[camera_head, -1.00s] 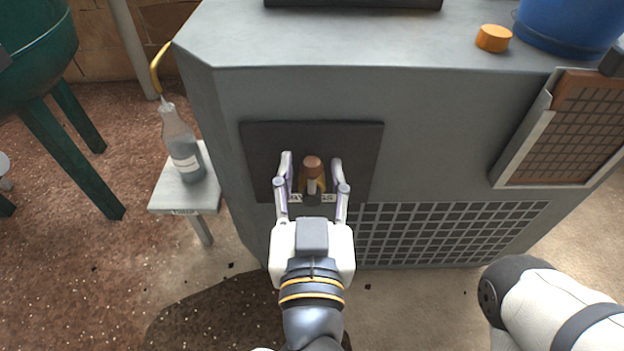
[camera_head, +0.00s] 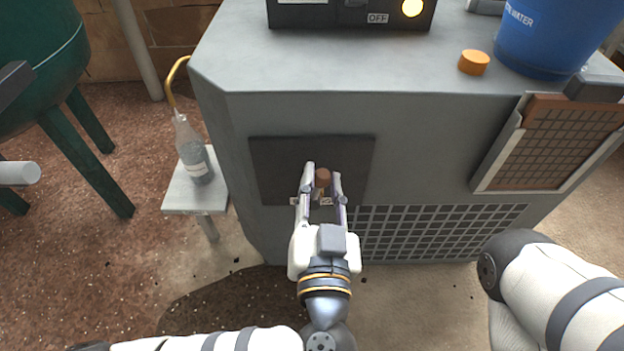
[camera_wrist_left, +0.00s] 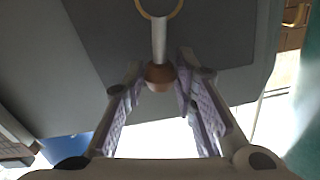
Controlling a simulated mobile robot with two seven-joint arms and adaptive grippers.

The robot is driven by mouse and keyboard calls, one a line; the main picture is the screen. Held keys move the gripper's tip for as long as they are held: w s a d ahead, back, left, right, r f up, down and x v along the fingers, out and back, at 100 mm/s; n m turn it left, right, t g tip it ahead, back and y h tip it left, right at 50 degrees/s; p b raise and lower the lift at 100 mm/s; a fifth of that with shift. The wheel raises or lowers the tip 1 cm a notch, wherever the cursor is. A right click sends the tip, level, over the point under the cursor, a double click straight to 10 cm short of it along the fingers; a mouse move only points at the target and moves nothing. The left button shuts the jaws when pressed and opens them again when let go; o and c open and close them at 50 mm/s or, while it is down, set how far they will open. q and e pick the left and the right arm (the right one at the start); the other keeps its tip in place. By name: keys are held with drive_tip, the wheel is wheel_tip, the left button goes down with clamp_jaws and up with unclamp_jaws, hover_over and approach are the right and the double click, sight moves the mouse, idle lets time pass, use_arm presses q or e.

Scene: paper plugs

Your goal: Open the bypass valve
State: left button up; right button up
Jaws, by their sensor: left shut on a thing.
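The bypass valve's handle shows as a metal lever with a brown knob (camera_head: 322,178) in front of a dark square panel (camera_head: 275,170) on the grey cabinet's front face. My left gripper (camera_head: 323,184) is shut on the knob end of the lever, one finger on each side. In the left wrist view, the knob (camera_wrist_left: 160,77) sits between the purple finger pads, with the lever (camera_wrist_left: 159,38) running up to a brass-coloured ring (camera_wrist_left: 160,8). The valve body is mostly hidden by my gripper in the head view. My right gripper is out of view.
The grey cabinet (camera_head: 420,110) carries a black box labelled OFF (camera_head: 345,12), an orange cap (camera_head: 474,62) and a blue bucket (camera_head: 545,40). A grille and a leaning framed filter (camera_head: 560,140) are at right. A bottle (camera_head: 195,155) stands on a small stand (camera_head: 180,198) at left.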

use_arm(q)
drive_tip(key=shift+d+r, duration=0.1)
drive_tip(key=shift+r, duration=0.05)
drive_tip(key=shift+f+m, duration=0.2)
drive_tip(key=shift+m, duration=0.1)
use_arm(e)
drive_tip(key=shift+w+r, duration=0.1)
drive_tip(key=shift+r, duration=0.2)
use_arm(q)
drive_tip(key=m+p, duration=0.1)
drive_tip(key=p, duration=0.1)
drive_tip(key=d+m+p, duration=0.1)
drive_tip(key=m+p, duration=0.1)
drive_tip(key=p, duration=0.1)
drive_tip(key=shift+d+f, duration=0.3)
drive_tip(key=shift+f, duration=0.05)
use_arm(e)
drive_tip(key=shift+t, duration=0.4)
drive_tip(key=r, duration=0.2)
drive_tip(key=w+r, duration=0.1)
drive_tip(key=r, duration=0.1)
